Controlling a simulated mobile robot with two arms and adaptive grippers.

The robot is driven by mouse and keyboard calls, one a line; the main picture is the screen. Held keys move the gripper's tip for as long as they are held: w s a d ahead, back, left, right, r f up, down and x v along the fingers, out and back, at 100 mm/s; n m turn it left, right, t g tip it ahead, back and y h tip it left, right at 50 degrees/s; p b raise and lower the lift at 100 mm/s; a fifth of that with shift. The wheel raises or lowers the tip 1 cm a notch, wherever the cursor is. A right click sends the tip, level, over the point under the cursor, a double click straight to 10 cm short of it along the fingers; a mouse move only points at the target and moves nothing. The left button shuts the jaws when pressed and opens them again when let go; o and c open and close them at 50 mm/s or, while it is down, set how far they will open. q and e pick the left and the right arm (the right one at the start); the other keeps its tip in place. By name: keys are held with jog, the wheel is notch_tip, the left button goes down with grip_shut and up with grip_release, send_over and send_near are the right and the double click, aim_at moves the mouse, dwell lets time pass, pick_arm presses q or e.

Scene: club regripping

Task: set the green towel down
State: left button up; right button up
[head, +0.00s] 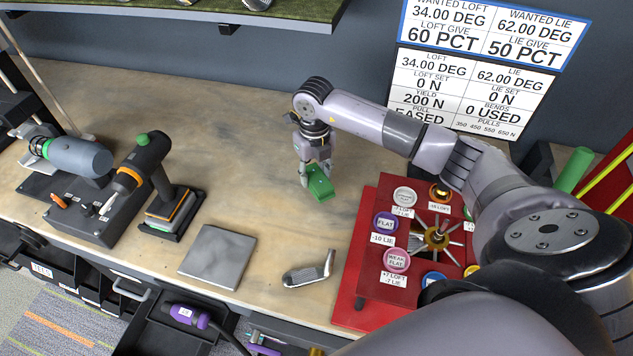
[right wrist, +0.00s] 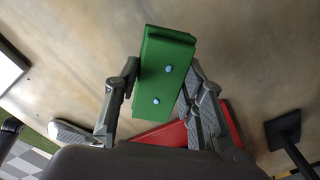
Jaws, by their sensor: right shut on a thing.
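The green towel (head: 320,183) is a small folded block held above the wooden workbench. My right gripper (head: 314,172) is shut on it, near the middle of the bench. In the right wrist view the towel (right wrist: 163,75) is between the two fingers of the gripper (right wrist: 160,95), with two pale blue dots on its near face. Bench top shows beyond the towel. I cannot tell the exact height of the towel over the bench. My left gripper does not show.
A red fixture (head: 345,290) with labelled round knobs stands right of the towel. A metal club head (head: 308,271) and a grey plate (head: 217,257) lie at the front. A drill-like tool (head: 146,165) stands at left. The bench (head: 225,130) around the towel is clear.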

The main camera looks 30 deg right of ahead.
aim_at(316, 170)
jog(key=shift+w+d, duration=0.5)
jog(key=shift+d, duration=0.1)
jog(key=shift+f+b, duration=1.15)
jog(key=shift+f, duration=0.55)
jog(key=shift+f, duration=0.2)
jog(key=o, duration=1)
